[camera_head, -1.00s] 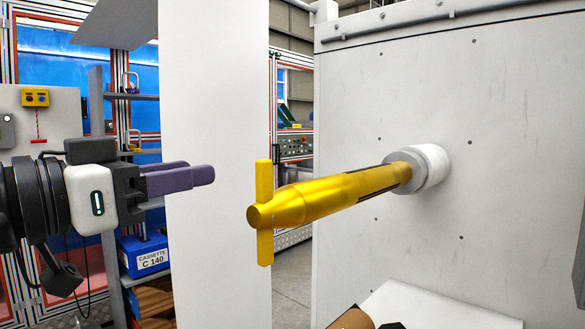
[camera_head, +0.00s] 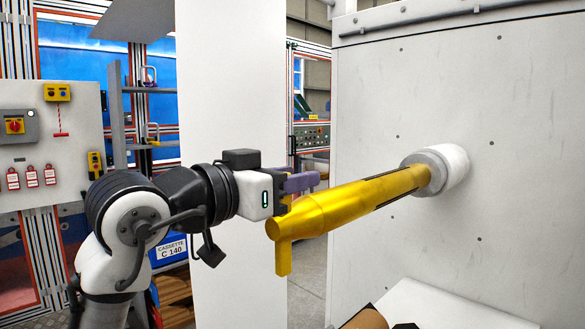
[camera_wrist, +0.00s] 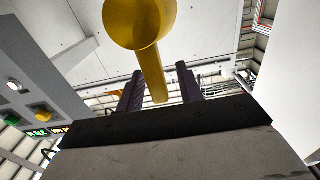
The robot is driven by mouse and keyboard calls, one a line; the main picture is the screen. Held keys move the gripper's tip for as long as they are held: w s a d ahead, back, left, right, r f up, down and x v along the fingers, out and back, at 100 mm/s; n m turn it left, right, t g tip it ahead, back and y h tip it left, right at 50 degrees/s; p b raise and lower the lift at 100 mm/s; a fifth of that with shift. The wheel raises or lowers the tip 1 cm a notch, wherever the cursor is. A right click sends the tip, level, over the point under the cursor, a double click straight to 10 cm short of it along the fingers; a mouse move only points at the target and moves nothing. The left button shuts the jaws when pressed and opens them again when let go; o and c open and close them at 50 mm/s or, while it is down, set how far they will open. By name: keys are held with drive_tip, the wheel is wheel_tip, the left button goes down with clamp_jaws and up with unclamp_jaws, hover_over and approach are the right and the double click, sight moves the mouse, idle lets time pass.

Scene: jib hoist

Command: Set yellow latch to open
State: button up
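The yellow latch (camera_head: 345,204) is a thick rod sticking out of a round grey-white collar (camera_head: 436,170) on a white panel. It has a crossbar at its near end. In the wrist view, the rod's round end (camera_wrist: 138,20) is at the top and one half of the bar (camera_wrist: 153,75) reaches between my two purple fingers. Gaps show on both sides of the bar, so my gripper is open around it.
The white panel (camera_head: 480,90) fills the right side. A tall pale panel (camera_head: 225,80) stands behind my arm. A blue cassette box (camera_head: 170,251) sits on a shelf at the left.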

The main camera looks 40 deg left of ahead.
drive_tip(key=shift+w, duration=0.3)
clamp_jaws()
idle(0.3)
